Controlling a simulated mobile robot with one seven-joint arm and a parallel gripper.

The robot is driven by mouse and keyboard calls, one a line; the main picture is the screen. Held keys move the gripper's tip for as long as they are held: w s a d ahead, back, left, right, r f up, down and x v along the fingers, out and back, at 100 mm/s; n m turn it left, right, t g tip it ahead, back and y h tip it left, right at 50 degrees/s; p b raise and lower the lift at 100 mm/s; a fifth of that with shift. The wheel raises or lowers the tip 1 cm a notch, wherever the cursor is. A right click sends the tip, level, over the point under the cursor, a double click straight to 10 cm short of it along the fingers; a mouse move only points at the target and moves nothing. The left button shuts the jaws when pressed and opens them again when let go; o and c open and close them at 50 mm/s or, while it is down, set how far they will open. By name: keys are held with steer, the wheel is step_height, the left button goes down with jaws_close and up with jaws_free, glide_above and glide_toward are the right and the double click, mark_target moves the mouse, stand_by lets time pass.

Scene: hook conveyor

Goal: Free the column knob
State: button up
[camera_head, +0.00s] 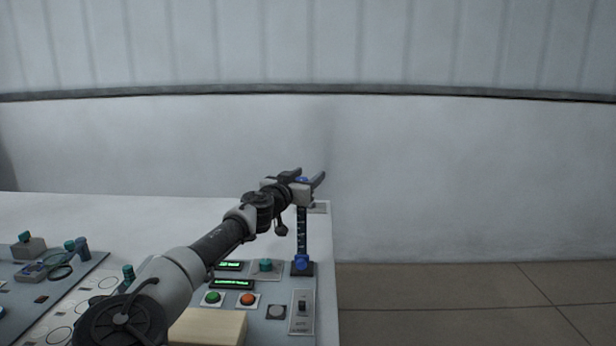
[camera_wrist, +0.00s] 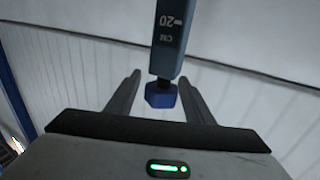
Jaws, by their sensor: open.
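A slim dark column (camera_head: 302,232) with scale marks stands upright at the right side of the control panel. A blue knob (camera_head: 302,260) sits at its foot. In the head view my gripper (camera_head: 305,176) is at the column's top, where a bit of blue shows between the fingers. In the wrist view my gripper (camera_wrist: 160,79) is open, and a blue hexagonal knob (camera_wrist: 160,96) shows between its fingers, at the end of the column (camera_wrist: 169,45), which bears an inverted "20 cm" mark. I cannot tell whether the fingers touch the knob.
The panel (camera_head: 275,336) carries lit green displays (camera_head: 232,284), a green button (camera_head: 213,298), an orange button (camera_head: 248,299) and a switch (camera_head: 301,308). A wooden block (camera_head: 215,328) lies in front. Several small items stand at left. Open floor lies to the right.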

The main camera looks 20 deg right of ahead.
steer(key=shift+w+d, duration=0.2)
steer(key=c, duration=1)
steer(key=shift+c, duration=0.2)
